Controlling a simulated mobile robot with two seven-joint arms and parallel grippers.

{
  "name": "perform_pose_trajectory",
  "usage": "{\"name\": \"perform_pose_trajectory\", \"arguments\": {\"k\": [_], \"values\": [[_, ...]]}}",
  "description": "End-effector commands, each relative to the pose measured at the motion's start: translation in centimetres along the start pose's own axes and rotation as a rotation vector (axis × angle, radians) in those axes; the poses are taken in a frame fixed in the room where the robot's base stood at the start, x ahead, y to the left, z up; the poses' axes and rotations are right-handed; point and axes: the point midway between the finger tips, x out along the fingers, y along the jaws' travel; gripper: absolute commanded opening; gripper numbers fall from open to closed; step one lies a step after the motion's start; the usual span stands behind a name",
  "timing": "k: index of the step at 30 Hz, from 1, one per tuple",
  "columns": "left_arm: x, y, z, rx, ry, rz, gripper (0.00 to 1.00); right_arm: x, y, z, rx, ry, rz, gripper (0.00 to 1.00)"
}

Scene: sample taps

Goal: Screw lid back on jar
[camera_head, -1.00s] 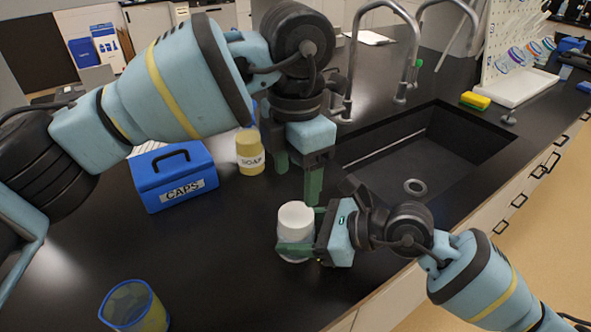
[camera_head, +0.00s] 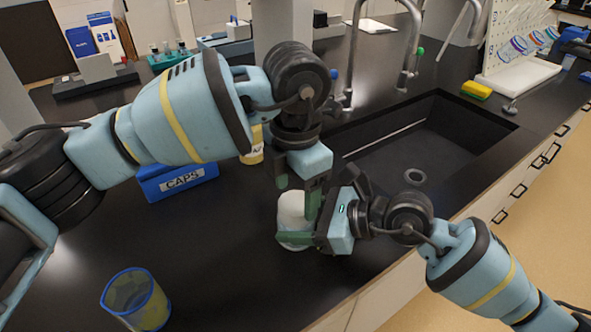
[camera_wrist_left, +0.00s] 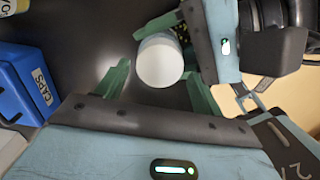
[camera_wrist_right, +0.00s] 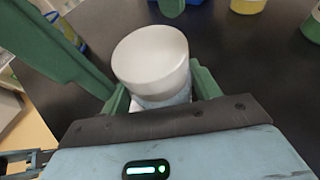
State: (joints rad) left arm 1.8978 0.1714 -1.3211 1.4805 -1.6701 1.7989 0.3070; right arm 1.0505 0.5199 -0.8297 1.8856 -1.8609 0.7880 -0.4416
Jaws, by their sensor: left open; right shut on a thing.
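The jar (camera_head: 294,240) stands upright on the black counter with the white lid (camera_head: 291,206) on top. Whether the lid is threaded tight cannot be told. My right gripper (camera_head: 295,230) is shut on the jar body below the lid, coming from the right; the right wrist view shows the lid (camera_wrist_right: 150,55) just above its fingers. My left gripper (camera_head: 298,196) points down over the jar, open. In the left wrist view its fingers stand apart on either side of the lid (camera_wrist_left: 160,62), with a visible gap. The jar body is mostly hidden by the fingers.
A blue CAPS box (camera_head: 180,183) stands left, with a yellow soap jar (camera_head: 254,157) partly behind my left arm. A blue-rimmed beaker (camera_head: 136,300) is at the front left. The sink (camera_head: 420,140) lies right and behind. Counter left of the jar is clear.

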Motion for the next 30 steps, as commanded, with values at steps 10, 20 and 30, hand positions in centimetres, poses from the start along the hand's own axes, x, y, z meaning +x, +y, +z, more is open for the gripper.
{"name": "perform_pose_trajectory", "arguments": {"k": [10, 20, 30], "values": [[1.9, 0.0, 0.0, 0.001, 0.000, 0.001, 0.68, 0.0, 0.0, 0.0, 0.000, 0.000, 0.000, 0.00], [1.9, 0.0, 0.0, 0.001, -0.001, 0.000, 0.52, 0.0, 0.0, 0.0, 0.000, 0.000, 0.000, 0.00], [1.9, 0.0, 0.0, 0.021, -0.001, 0.000, 0.27, 0.0, 0.0, 0.0, 0.000, 0.000, 0.000, 0.00]]}}
